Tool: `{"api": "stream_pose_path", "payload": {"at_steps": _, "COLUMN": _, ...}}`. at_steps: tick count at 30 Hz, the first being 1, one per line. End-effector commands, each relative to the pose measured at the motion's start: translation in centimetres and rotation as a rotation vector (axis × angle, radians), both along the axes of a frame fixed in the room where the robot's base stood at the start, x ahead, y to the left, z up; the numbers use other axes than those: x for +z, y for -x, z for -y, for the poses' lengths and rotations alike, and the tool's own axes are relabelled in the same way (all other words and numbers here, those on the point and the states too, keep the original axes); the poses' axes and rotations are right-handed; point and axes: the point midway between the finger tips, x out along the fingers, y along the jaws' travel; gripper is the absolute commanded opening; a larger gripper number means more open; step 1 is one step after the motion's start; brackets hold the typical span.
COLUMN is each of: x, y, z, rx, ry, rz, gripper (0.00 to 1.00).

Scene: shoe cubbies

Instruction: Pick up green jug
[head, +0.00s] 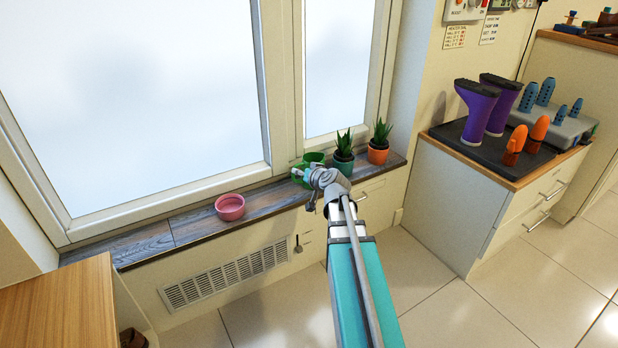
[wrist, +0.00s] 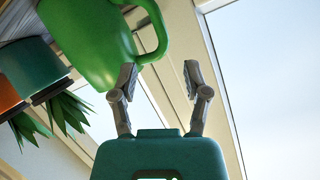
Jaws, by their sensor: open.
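The green jug (head: 312,159) stands on the window sill, partly hidden behind my gripper (head: 310,176) in the head view. In the wrist view the jug (wrist: 92,42) fills the upper left, with its looped handle (wrist: 158,30) toward the right. My gripper (wrist: 160,78) is open, its two fingers apart and pointing at the handle. The left finger is close to the lower end of the handle; I cannot tell whether they touch. The space between the fingers looks empty.
Two potted plants, one in a teal pot (head: 343,164) and one in an orange pot (head: 378,153), stand right of the jug on the sill (head: 277,199). A pink bowl (head: 230,207) sits to the left. The window frame (head: 283,90) rises behind.

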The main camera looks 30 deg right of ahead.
Motion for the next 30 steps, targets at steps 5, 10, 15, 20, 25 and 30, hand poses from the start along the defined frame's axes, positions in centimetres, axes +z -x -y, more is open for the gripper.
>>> {"api": "stream_pose_path", "payload": {"at_steps": 5, "x": -0.4, "y": -1.0, "z": -0.1, "rx": 0.001, "ry": 0.000, "rz": -0.001, "gripper": 0.61}}
{"api": "stream_pose_path", "payload": {"at_steps": 10, "x": -0.4, "y": -1.0, "z": -0.2, "rx": 0.001, "ry": 0.000, "rz": -0.001, "gripper": 0.61}}
{"api": "stream_pose_path", "payload": {"at_steps": 15, "x": -0.4, "y": -1.1, "z": -0.2, "rx": 0.002, "ry": -0.001, "rz": 0.000, "gripper": 0.61}}
{"api": "stream_pose_path", "payload": {"at_steps": 20, "x": -0.8, "y": -1.8, "z": -0.2, "rx": 0.003, "ry": 0.000, "rz": -0.001, "gripper": 0.61}}
{"api": "stream_pose_path", "payload": {"at_steps": 25, "x": -1.6, "y": -3.6, "z": -0.4, "rx": 0.003, "ry": 0.001, "rz": 0.000, "gripper": 0.61}}
{"api": "stream_pose_path", "payload": {"at_steps": 30, "x": -2.2, "y": -5.4, "z": -0.6, "rx": 0.003, "ry": 0.000, "rz": 0.000, "gripper": 0.61}}
